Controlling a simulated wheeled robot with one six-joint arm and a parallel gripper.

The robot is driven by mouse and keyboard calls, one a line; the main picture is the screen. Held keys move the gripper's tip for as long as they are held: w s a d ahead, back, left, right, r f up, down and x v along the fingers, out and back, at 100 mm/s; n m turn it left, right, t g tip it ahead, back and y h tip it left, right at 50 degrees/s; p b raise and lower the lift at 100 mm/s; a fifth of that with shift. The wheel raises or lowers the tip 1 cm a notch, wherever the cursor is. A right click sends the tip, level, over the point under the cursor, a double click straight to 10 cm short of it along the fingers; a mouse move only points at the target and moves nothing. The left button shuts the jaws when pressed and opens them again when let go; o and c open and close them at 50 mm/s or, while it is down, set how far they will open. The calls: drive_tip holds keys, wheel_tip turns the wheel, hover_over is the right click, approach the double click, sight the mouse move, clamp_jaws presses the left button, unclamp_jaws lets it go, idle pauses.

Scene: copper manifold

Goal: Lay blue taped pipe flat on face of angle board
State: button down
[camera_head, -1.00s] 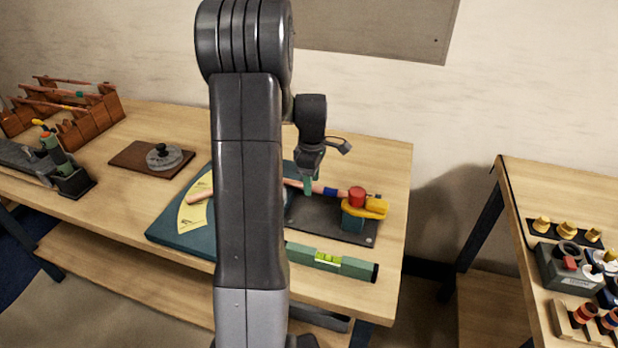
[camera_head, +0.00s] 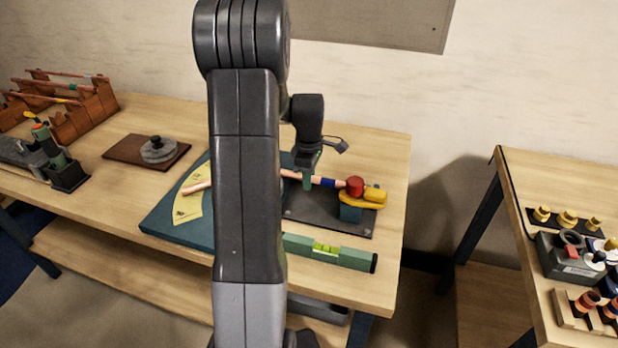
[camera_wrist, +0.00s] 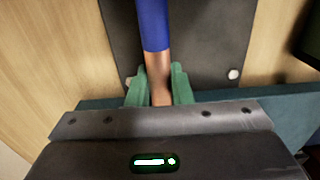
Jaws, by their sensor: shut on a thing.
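The copper pipe with blue tape (camera_head: 328,182) runs left to right at the back of the bench. My gripper (camera_head: 307,182) is shut on its bare copper just left of the tape; the wrist view shows both green fingers (camera_wrist: 160,88) around the pipe (camera_wrist: 153,25). The pipe's right end meets a red knob (camera_head: 355,186) and yellow clamp (camera_head: 362,199) on a dark plate (camera_head: 330,222). The teal angle board (camera_head: 165,226) with its yellow scale (camera_head: 187,206) lies left of the plate. A copper end shows over the scale; my arm hides the middle, so I cannot tell whether it touches.
A green level (camera_head: 345,256) lies along the bench's front. A round grey weight (camera_head: 158,150) on a brown board, a wooden rack (camera_head: 85,118) and a vise-like tool (camera_head: 65,172) stand left. A second bench with fittings (camera_head: 566,228) is at right, beyond a gap.

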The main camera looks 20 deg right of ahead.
drive_tip(key=shift+r+p, duration=3.6)
drive_tip(key=shift+r, duration=1.45)
